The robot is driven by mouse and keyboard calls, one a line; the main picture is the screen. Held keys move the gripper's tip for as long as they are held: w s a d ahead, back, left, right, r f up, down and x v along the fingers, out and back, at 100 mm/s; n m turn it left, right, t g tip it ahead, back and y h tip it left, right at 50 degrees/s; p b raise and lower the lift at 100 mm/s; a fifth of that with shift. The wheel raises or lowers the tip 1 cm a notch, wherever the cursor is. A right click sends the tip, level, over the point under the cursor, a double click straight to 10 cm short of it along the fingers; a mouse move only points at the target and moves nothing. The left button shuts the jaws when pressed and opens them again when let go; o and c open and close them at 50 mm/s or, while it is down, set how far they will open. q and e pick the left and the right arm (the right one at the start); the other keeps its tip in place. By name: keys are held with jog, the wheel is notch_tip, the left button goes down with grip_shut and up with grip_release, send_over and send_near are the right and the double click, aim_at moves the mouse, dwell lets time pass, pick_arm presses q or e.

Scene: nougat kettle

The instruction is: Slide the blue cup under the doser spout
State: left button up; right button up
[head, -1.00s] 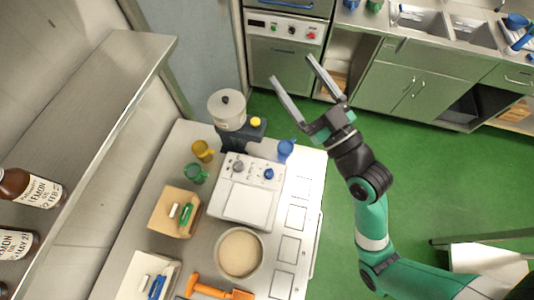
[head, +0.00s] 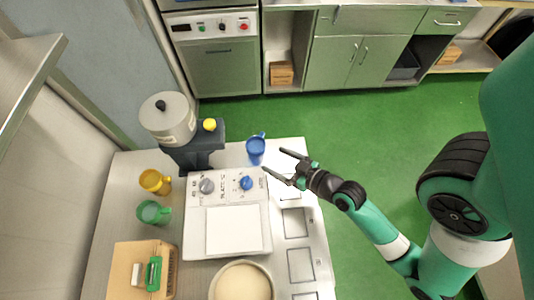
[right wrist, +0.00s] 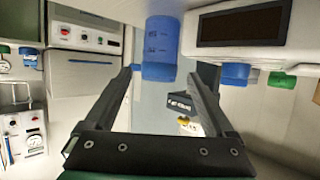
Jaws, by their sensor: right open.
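The blue cup (head: 256,151) stands upright on the back right part of the worktop, beyond the plate device. The doser (head: 168,120) stands to its left, a grey lidded canister on a dark stand with a yellow knob (head: 209,125). Its spout cannot be made out from above. My right gripper (head: 274,162) is open and empty beside the cup, its fingertips pointing at it. In the right wrist view the cup (right wrist: 160,50) shows between the two fingers, near their tips. I cannot tell whether either finger touches it. My left gripper is not in view.
The white plate device (head: 225,212) with two knobs lies in front of the cup. A yellow cup (head: 154,182) and a green cup (head: 153,212) stand left. Worktop between cup and doser stand looks clear.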

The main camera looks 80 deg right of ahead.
aim_at(250, 147)
jog(key=b+x, duration=0.1)
jog(key=x, duration=0.9)
jog(key=shift+w+d, duration=0.15)
jog(key=shift+w, duration=0.15)
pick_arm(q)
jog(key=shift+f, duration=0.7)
pick_arm(e)
jog(key=c, duration=1.1)
jog(key=shift+w+a, duration=0.2)
jog(key=shift+w, duration=0.4)
jog(key=shift+w+a, duration=0.15)
jog(key=shift+w, duration=0.45)
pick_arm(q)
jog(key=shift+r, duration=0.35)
pick_arm(e)
jog(key=shift+w+a+r, duration=0.1)
jog(key=shift+w+a, duration=0.05)
jog(key=shift+w, duration=0.45)
jog(key=shift+w+a, duration=0.15)
jog(key=shift+w, duration=0.45)
